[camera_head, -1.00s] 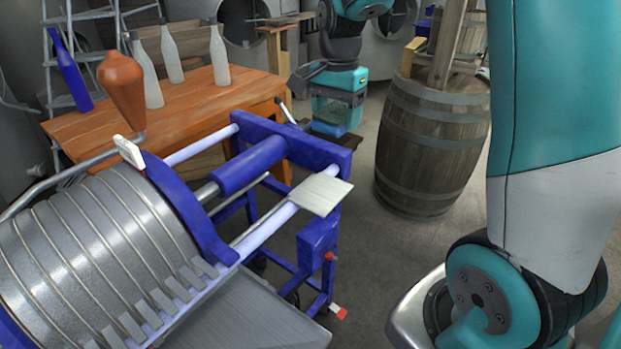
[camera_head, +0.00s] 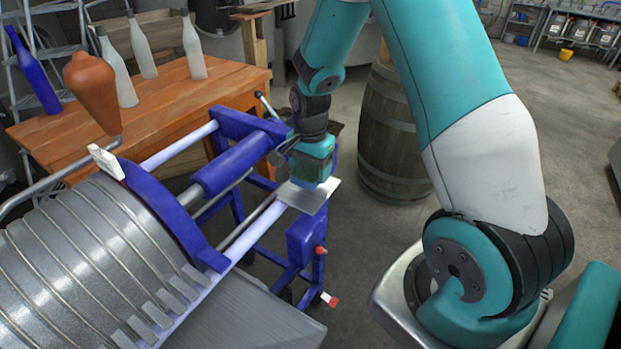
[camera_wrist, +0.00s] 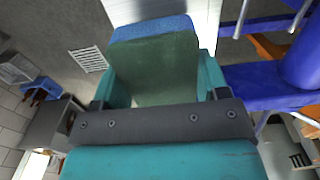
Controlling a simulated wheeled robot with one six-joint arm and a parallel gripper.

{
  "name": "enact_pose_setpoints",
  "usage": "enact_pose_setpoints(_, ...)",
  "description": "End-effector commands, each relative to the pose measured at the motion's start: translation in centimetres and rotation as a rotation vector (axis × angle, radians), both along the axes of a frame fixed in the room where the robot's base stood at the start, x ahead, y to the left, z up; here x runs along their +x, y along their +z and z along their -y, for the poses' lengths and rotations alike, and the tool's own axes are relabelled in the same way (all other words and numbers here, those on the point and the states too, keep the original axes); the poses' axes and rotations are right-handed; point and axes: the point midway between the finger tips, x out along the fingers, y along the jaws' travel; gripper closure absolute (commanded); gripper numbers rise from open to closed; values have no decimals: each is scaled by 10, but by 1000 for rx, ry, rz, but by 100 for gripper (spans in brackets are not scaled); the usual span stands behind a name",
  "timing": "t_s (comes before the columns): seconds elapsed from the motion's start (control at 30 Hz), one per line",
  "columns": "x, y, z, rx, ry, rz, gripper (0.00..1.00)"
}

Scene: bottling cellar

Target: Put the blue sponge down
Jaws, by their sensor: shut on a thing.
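The blue sponge (camera_wrist: 152,28) is between the teal fingers of my gripper (camera_wrist: 158,65) in the wrist view. Its end facing away from the palm is bright blue, and the face toward the camera looks dark green-grey. My gripper is shut on it. In the head view my gripper (camera_head: 313,165) points down just above a small pale plate (camera_head: 312,205) on the blue press frame. The sponge is hard to tell from the gripper there, and I cannot tell whether it touches the plate. A pale surface shows beyond the sponge in the wrist view.
The press (camera_head: 240,172) has blue bars and a ribbed metal drum (camera_head: 85,260) at left. A wooden table (camera_head: 150,105) with several bottles and a brown, vase-like object (camera_head: 92,88) stands behind. A barrel (camera_head: 390,140) stands behind the arm.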

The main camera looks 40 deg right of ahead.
Motion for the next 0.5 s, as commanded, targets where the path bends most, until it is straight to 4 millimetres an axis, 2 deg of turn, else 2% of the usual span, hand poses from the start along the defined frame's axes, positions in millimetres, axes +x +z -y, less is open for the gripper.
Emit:
enact_pose_setpoints(0.27,-1,-35,0,1,-1,-4,51)
enact_pose_setpoints(0.5,0,-39,1,0,-1,0,51)
